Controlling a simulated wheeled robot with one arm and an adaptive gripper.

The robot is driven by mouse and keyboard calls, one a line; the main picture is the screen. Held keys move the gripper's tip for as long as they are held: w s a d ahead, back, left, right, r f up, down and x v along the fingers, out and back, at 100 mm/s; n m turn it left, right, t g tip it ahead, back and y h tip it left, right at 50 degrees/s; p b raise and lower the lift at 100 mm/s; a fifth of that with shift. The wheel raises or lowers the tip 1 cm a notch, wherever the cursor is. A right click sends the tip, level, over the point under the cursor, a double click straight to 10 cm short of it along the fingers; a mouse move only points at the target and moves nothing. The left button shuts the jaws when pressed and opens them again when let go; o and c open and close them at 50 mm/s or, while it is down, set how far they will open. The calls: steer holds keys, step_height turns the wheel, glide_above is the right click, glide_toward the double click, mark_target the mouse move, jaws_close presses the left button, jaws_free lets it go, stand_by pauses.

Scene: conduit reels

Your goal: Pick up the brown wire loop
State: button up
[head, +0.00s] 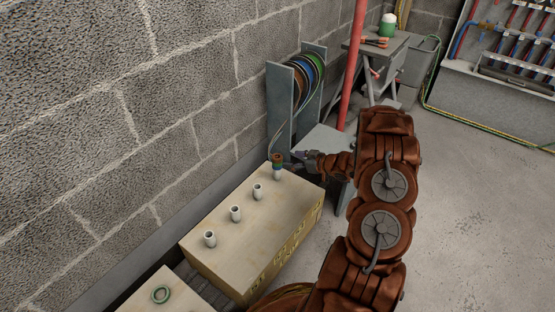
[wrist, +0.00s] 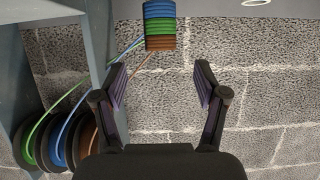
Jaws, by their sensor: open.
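The brown wire loop (head: 277,157) is the top band of a stack on the farthest peg of the long wooden crate. In the wrist view the stack appears upside down, with the brown band (wrist: 160,43) lowest, the green band (wrist: 160,27) in the middle and the blue band (wrist: 159,9) at the top edge. My gripper (head: 298,158) is beside the stack, on its right in the head view. In the wrist view my gripper (wrist: 160,78) is open and empty, and the brown band lies just past the fingertips, roughly centred between them.
Reels (head: 308,78) in a grey stand are behind; thin coloured wires run from them toward the stack. Several bare white pegs (head: 236,213) line the crate (head: 235,248). A red pole (head: 352,60) stands behind my arm. Floor at right is clear.

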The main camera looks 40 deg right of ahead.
mark_target(280, 158)
steer(key=b+x, duration=0.2)
steer(key=x, duration=0.3)
steer(key=shift+w+a+f+b, duration=0.1)
steer(key=shift+a+f+b, duration=0.05)
steer(key=shift+b, duration=0.15)
steer(key=shift+w, duration=0.4)
steer(key=shift+a, duration=0.1)
steer(key=c, duration=1.1)
